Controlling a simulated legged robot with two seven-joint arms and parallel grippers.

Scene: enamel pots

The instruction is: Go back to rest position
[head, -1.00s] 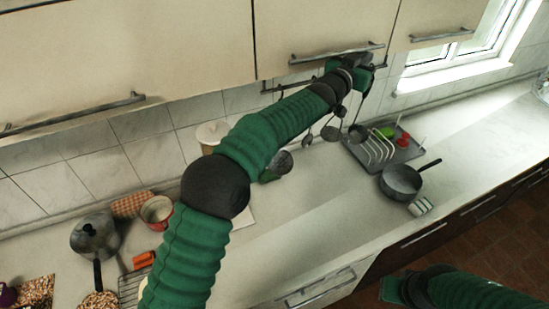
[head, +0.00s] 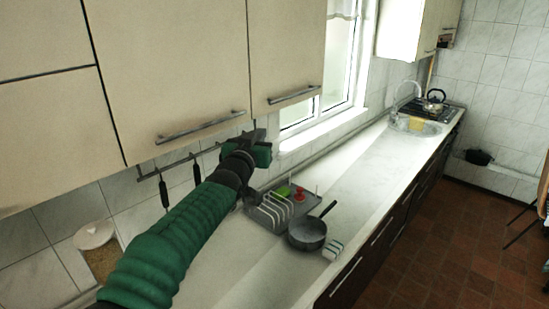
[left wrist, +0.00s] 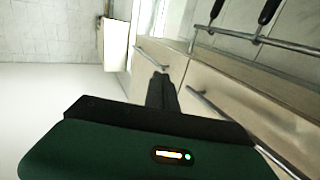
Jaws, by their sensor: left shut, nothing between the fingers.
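My left arm reaches in from the bottom left of the head view. Its gripper (head: 256,134) is raised in front of the wall cabinets, just below and beside a cabinet handle (head: 203,127). In the left wrist view the dark fingers (left wrist: 161,88) are together with nothing between them. The cabinet doors show behind them, and I cannot tell whether they touch anything. My right gripper is in neither view now.
A utensil rail (head: 180,163) hangs under the cabinets, close to my left arm. Below are a dish rack (head: 275,213) and a grey pan (head: 307,232) on the counter (head: 345,165). A kettle (head: 433,101) stands far right.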

